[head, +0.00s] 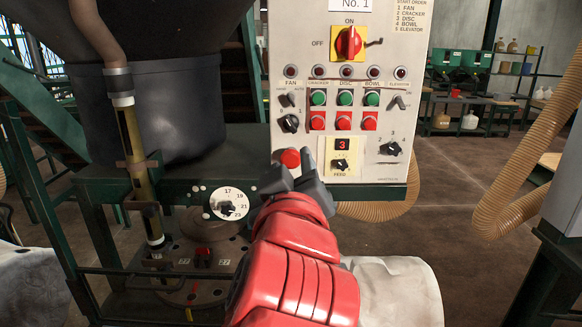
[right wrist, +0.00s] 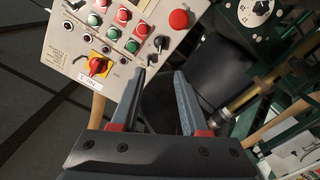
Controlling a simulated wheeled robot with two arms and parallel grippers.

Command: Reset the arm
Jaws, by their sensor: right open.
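My right arm reaches up from the bottom of the head view in front of a control panel (head: 250,120). Its gripper (head: 291,167) is open, with its grey fingers near the panel's lower left, by a round red button (head: 290,158). I cannot tell from the head view whether a finger touches the button. In the right wrist view the two fingers of the gripper (right wrist: 160,74) stand apart with nothing between them. There the panel (right wrist: 72,42) shows tilted beyond the left finger, and the red button (right wrist: 179,19) is above the fingertips. My left gripper is not in view.
The panel carries a red and yellow main switch (head: 348,43), green and red buttons and black knobs. A white dial (head: 229,203) sits on the green machine at left, near a large dark hopper (head: 150,105). A tan hose (head: 540,150) hangs at right. Shelves stand behind.

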